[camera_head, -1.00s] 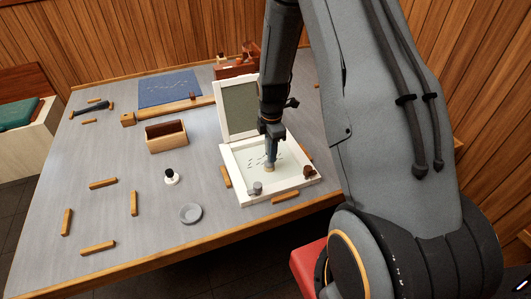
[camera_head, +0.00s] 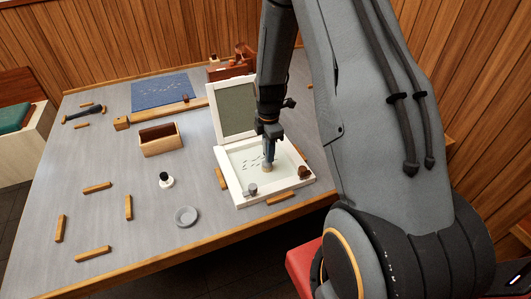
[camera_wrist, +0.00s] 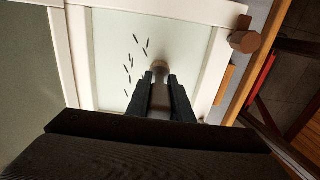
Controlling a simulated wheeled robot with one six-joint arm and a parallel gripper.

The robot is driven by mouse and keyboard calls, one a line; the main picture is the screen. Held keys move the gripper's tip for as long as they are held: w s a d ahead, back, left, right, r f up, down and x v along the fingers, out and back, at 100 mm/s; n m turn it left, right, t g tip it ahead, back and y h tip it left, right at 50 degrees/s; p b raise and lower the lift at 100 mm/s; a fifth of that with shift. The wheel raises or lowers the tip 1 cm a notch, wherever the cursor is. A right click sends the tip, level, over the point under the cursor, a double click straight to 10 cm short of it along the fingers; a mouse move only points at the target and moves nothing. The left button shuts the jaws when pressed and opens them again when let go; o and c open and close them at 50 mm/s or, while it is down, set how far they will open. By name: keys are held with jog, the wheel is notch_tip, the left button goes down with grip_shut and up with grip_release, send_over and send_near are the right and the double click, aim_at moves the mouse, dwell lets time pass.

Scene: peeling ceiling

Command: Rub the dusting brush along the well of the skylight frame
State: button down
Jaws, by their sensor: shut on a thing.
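The skylight frame (camera_head: 223,178) is white and lies on the table with its grey-green panelled lid (camera_head: 238,108) raised at the back. Its pale well (camera_head: 243,177) holds several small dark flecks (camera_head: 252,160). My gripper (camera_head: 268,144) points down over the well, shut on the dusting brush (camera_head: 268,167), whose tan bristle end is at the well's surface. In the wrist view, the brush's tan end (camera_wrist: 159,65) shows beyond my fingers, with the flecks (camera_wrist: 130,65) to its left. Most of the handle is hidden between the fingers; exact contact is hard to tell.
An open wooden box (camera_head: 161,146), a white bottle with a black top (camera_head: 166,181), a grey dish (camera_head: 186,216) and several wooden blocks lie to the left. A blue mat (camera_head: 162,92) lies behind.

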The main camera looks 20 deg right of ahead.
jog(key=shift+d, duration=1.3)
jog(key=shift+d, duration=0.1)
jog(key=shift+s+d, duration=0.1)
jog(key=shift+d, duration=1.7)
notch_tip(320, 180, up, 7)
jog(key=p, duration=0.4)
jog(key=shift+p, duration=0.35)
